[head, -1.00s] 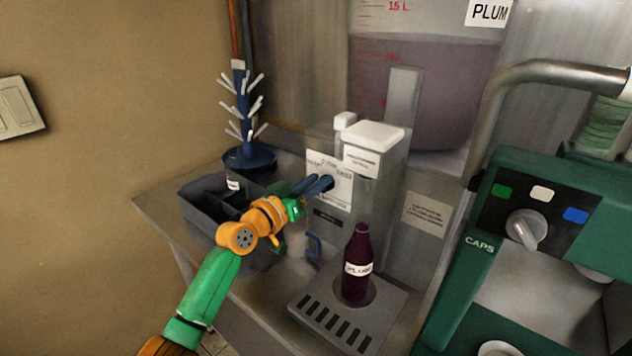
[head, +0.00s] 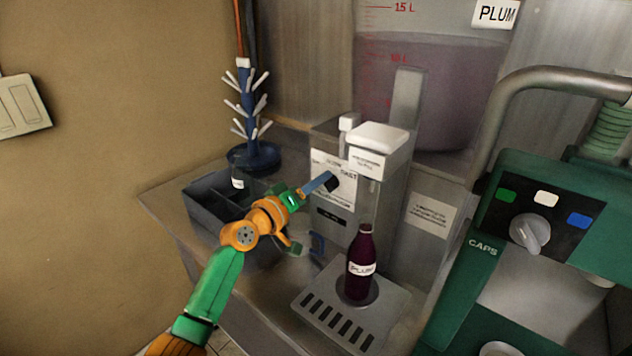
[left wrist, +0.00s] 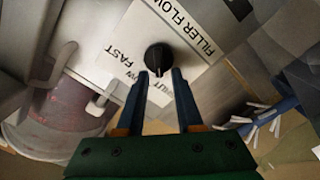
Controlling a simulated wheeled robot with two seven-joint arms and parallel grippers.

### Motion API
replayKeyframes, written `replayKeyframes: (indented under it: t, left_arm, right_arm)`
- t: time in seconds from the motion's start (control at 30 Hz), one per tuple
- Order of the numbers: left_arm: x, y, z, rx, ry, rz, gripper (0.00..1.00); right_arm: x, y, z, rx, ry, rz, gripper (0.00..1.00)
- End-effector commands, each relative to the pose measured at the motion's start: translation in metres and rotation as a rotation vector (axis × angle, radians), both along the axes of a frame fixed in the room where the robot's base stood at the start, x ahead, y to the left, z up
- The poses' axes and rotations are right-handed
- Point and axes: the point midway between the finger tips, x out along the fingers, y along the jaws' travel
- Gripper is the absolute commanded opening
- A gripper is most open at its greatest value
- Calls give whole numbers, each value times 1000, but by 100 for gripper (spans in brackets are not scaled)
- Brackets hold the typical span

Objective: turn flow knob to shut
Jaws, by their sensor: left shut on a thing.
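The flow knob is a round black knob (left wrist: 157,57) on a white "FILLER FLOW" label (left wrist: 190,28) in the left wrist view. The label also reads "FAST" and, partly covered, what looks like "SLOW" and "SHUT". My left gripper (left wrist: 163,76) is shut on the knob, one blue finger on each side. I cannot tell where the knob points. In the head view the left gripper (head: 328,182) reaches the front of the grey filler (head: 336,232) and mostly covers the knob. My right gripper is not in view.
A dark "PLUM" bottle (head: 360,265) stands on the slotted drip tray (head: 312,290) under the filler head (head: 380,138). A blue drying rack (head: 246,115) and a dark divided crate (head: 205,212) stand left. A green capping machine (head: 470,262) is at right.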

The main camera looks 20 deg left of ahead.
Motion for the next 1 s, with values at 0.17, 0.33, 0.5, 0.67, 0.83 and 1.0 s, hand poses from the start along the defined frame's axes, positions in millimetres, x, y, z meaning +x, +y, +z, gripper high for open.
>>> replayKeyframes:
  t: [0.17,0.33,0.5,0.67,0.83,1.0]
  left_arm:
    - [0,-1,-2,-4,6,-3,0]
    - [0,-1,-2,-3,7,-3,0]
    - [0,-1,-2,-3,7,-3,63]
    - [0,-1,-1,-3,5,-2,66]
    - [-2,0,-1,-2,3,-1,66]
    - [-24,8,-2,1,4,-1,66]
  right_arm:
    - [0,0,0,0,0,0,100]
    - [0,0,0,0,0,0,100]
    - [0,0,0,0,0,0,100]
    - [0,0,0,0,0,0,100]
    - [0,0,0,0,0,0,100]
    - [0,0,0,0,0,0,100]
